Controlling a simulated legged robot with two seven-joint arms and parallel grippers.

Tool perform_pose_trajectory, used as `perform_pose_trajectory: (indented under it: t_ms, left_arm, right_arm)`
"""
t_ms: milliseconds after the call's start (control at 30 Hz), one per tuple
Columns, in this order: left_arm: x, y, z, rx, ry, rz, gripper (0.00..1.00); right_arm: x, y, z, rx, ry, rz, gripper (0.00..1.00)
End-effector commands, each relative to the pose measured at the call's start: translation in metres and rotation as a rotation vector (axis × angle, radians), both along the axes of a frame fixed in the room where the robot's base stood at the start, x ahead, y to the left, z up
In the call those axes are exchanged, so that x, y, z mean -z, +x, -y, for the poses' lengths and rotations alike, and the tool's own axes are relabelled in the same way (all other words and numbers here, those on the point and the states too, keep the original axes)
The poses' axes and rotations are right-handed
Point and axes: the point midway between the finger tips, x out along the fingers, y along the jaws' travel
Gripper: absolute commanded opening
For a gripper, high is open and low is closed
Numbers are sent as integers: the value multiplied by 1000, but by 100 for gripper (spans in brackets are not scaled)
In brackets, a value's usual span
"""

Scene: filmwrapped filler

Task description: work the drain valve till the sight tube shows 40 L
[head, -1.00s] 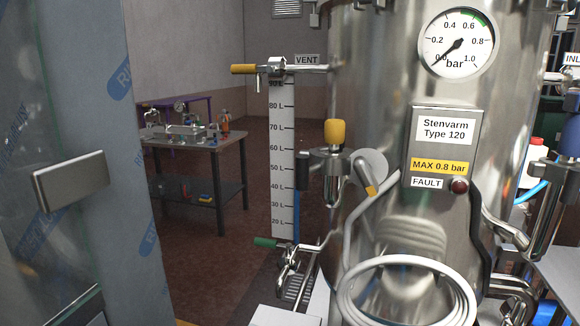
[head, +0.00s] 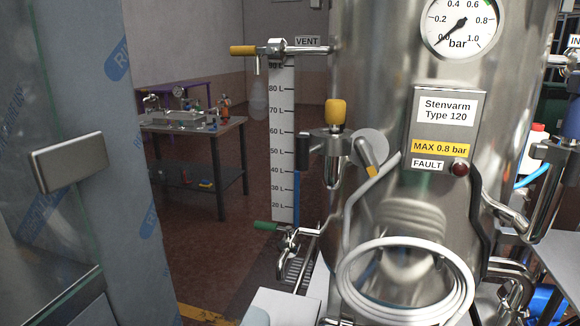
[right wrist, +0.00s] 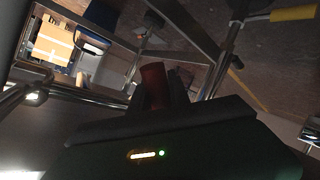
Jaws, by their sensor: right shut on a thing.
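The tank's sight tube (head: 297,196) stands beside a white litre scale (head: 283,140). Its blue column seems to end near the 40 L mark; the exact level is hard to read. A green-handled lever (head: 266,226) sits at the scale's foot, and a yellow-handled lever (head: 243,50) by the VENT label at its top. In the right wrist view my right gripper (right wrist: 172,88) is shut on a red handle (right wrist: 154,86). I cannot tell for sure whether this is the drain valve. No gripper shows in the head view.
The steel tank (head: 385,70) carries a pressure gauge (head: 459,25) with its needle near 0. A coiled white hose (head: 352,287) hangs in front. A film-covered glass panel (head: 75,230) with a grey handle (head: 70,162) blocks the left. A workbench (head: 235,135) stands behind.

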Motion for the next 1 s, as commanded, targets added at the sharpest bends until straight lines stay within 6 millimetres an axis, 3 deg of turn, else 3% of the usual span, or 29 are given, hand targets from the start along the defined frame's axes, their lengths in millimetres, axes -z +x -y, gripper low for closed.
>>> perform_pose_trajectory:
  t_ms: [467, 700, 1000]
  left_arm:
    - [61, 0, 0, 0, 0, 0, 44]
    - [95, 0, 0, 0, 0, 0, 44]
    - [124, 0, 0, 0, 0, 0, 44]
  right_arm:
    - [20, 4, -20, 5, 301, 59, 0]
    - [21, 7, -35, 3, 496, 98, 0]
    - [18, 10, -49, 3, 669, 130, 0]
